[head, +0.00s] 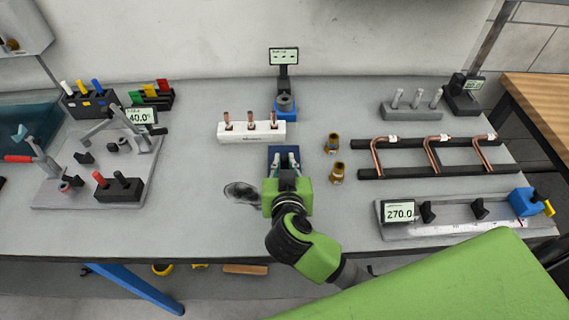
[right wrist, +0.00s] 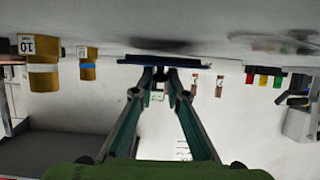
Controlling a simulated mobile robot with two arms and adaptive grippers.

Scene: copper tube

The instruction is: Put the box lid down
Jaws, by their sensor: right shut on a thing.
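My right gripper (head: 284,160) is over the middle of the table, its arm coming in from the bottom right. In the right wrist view, the gripper's fingertips (right wrist: 166,74) are shut on a thin, flat, dark blue piece, which I take to be the box lid (right wrist: 190,73). In the head view the lid (head: 284,152) shows as a dark blue patch just beyond the gripper, partly hidden by it. It is held flat and close to the tabletop; a dark shadow lies by it. I cannot tell whether it touches the table. My left gripper is not in view.
A white block with copper pieces (head: 251,133) stands behind the gripper. Two brass fittings (head: 337,172) are close on the right, a clear oval thing (head: 242,192) on the left. A black rack with copper tubes (head: 432,158) is further right. The front left table (head: 190,228) is clear.

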